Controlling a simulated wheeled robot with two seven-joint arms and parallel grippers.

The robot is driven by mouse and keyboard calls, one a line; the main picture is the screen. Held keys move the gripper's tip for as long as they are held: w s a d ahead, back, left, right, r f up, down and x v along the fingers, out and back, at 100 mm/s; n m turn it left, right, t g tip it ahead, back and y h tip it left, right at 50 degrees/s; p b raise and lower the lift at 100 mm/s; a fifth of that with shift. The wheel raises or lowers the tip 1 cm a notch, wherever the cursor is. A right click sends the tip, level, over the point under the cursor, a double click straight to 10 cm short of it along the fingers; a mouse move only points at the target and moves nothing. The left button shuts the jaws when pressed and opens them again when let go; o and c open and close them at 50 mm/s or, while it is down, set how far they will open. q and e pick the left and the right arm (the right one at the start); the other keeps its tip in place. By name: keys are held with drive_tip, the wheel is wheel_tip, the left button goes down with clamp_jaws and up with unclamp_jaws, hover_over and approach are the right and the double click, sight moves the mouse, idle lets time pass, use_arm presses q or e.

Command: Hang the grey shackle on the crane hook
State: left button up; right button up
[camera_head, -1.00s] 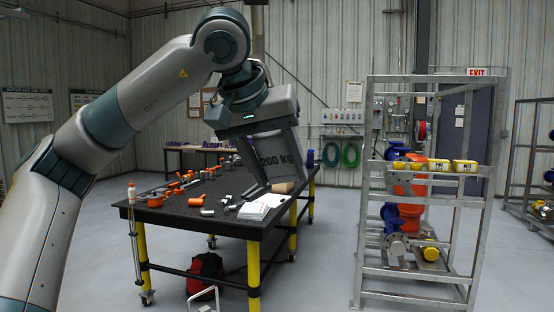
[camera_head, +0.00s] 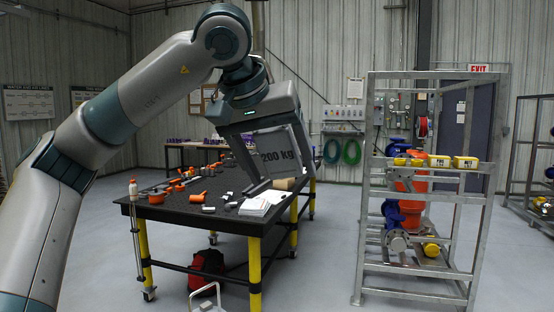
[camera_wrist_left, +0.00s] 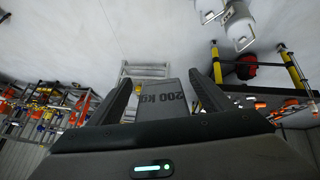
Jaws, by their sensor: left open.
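My left gripper (camera_head: 281,176) hangs over the back right part of the black table (camera_head: 180,209), its fingers pointing down. It is open, and it also shows in the left wrist view (camera_wrist_left: 166,78). A grey block marked 200 KG (camera_head: 279,159) shows between and behind the fingers. In the left wrist view the block (camera_wrist_left: 162,100) stands between the spread fingers, and I cannot tell whether they touch it. I cannot make out a crane hook. Small grey pieces (camera_head: 231,205) lie on the table, too small to tell which is a shackle. My right gripper is out of view.
A white stack of paper (camera_head: 257,206) lies near the table's right edge. A red bag (camera_head: 207,265) sits below. A metal rack (camera_head: 420,195) stands to the right, with open floor between.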

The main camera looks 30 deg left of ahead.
use_arm(q)
drive_tip(key=shift+w+a+r, duration=0.1)
drive_tip(key=shift+a+r, duration=0.15)
drive_tip(key=shift+s+r+b, duration=0.25)
drive_tip(key=shift+r+b, duration=0.25)
drive_tip(key=shift+r, duration=0.4)
drive_tip(key=b+v, duration=0.1)
drive_tip(key=v, duration=0.3)
drive_tip(key=shift+w+r, duration=0.1)
drive_tip(key=shift+r, duration=0.05)
drive_tip(key=s+f+v, duration=0.1)
drive_tip(key=v, duration=0.4)
approach(269, 132)
drive_tip(key=shift+s+d, duration=0.25)
drive_tip(key=shift+s, duration=0.7)
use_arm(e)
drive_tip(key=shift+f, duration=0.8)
use_arm(q)
drive_tip(key=shift+w, duration=0.1)
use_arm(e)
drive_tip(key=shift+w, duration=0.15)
